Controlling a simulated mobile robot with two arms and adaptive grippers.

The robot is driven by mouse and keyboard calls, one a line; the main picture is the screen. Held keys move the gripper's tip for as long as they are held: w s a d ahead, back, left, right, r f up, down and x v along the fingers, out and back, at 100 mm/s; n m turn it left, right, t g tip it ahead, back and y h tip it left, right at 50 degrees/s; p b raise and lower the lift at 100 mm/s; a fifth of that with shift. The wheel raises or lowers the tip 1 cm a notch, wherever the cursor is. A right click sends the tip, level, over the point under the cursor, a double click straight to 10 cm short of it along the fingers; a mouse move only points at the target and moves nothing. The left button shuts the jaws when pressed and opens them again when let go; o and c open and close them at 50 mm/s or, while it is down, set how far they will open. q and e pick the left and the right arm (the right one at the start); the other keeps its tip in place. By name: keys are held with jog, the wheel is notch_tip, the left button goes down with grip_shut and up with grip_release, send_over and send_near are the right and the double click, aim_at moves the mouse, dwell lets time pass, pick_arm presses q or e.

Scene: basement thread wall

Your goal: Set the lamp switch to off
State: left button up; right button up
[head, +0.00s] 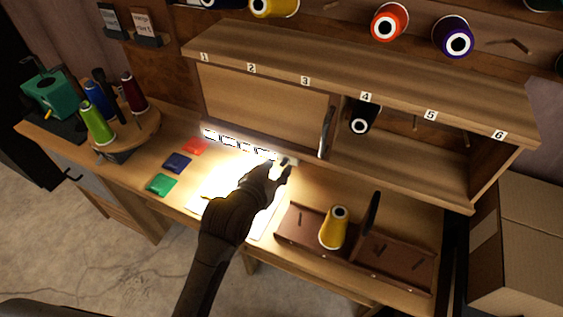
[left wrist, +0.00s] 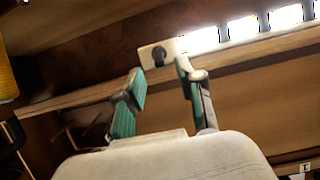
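The lamp (head: 228,141) is a bar of bright white segments along the front under the shelf's closed left part. It is lit and throws a glare on the desk. The lamp also shows in the left wrist view (left wrist: 243,29). The switch, a dark knob on a pale plate, sits at the lamp's right end in the head view (head: 287,161) and just beyond my fingertips in the left wrist view (left wrist: 158,54). My left gripper (head: 279,168) is open and empty, its green-padded fingers (left wrist: 160,76) apart. Contact with the switch cannot be told. My right gripper is not in view.
Red, blue and green packets (head: 178,163) lie on the desk at left, near a round spool stand (head: 125,135). A brown tray (head: 390,265) with a yellow spool (head: 334,227) stands at right. The numbered shelf (head: 350,85) overhangs the lamp area.

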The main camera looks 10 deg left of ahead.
aim_at(281, 164)
pick_arm(q)
jog(key=shift+x, duration=1.75)
grip_shut()
